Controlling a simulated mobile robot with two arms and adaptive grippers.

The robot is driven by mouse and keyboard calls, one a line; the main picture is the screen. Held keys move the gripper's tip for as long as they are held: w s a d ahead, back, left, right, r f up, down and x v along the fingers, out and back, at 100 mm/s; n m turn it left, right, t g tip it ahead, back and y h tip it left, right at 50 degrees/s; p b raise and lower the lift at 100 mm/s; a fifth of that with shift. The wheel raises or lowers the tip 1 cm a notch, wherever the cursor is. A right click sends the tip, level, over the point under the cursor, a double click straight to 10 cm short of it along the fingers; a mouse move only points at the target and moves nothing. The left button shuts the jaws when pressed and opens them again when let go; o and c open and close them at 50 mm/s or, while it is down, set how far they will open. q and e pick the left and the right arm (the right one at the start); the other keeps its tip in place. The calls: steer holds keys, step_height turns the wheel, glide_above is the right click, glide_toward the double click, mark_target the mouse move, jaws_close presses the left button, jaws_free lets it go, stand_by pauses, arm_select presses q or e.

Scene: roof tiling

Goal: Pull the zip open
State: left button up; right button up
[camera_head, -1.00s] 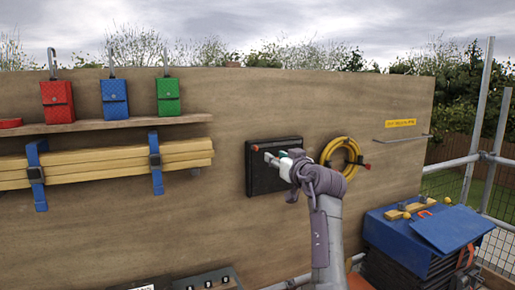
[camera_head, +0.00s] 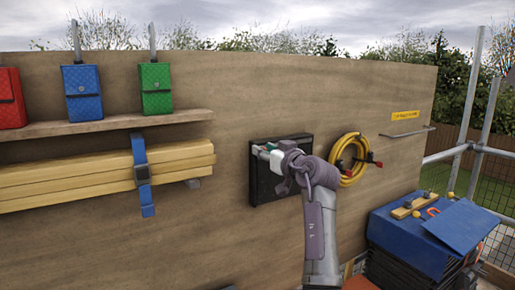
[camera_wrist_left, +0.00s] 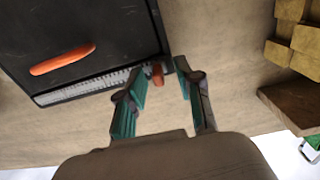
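A black pouch (camera_head: 268,187) is fixed flat on the wooden wall. In the left wrist view the pouch (camera_wrist_left: 75,30) fills the upper left, with an orange strip (camera_wrist_left: 62,59) on its face and a pale toothed zip (camera_wrist_left: 90,88) along its edge. A small red-orange zip pull (camera_wrist_left: 157,74) sits at the right end of the zip. My left gripper (camera_head: 263,151) is in front of the pouch's upper part. In the wrist view the left gripper (camera_wrist_left: 160,72) is open, and the pull shows between its fingertips. Contact cannot be told. My right gripper is not in view.
A yellow hose coil (camera_head: 345,172) hangs right of the pouch. Strapped timber (camera_head: 70,180) and a shelf (camera_head: 110,124) with red, blue and green pouches are at left. A blue-topped toolbox (camera_head: 400,225) stands lower right, beside scaffold poles. The wall below the timber is bare.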

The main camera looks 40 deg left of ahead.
arm_select(q)
steer(key=shift+d+r, duration=0.15)
steer(key=shift+d, duration=0.1)
steer(key=shift+c, duration=0.5)
jaws_close()
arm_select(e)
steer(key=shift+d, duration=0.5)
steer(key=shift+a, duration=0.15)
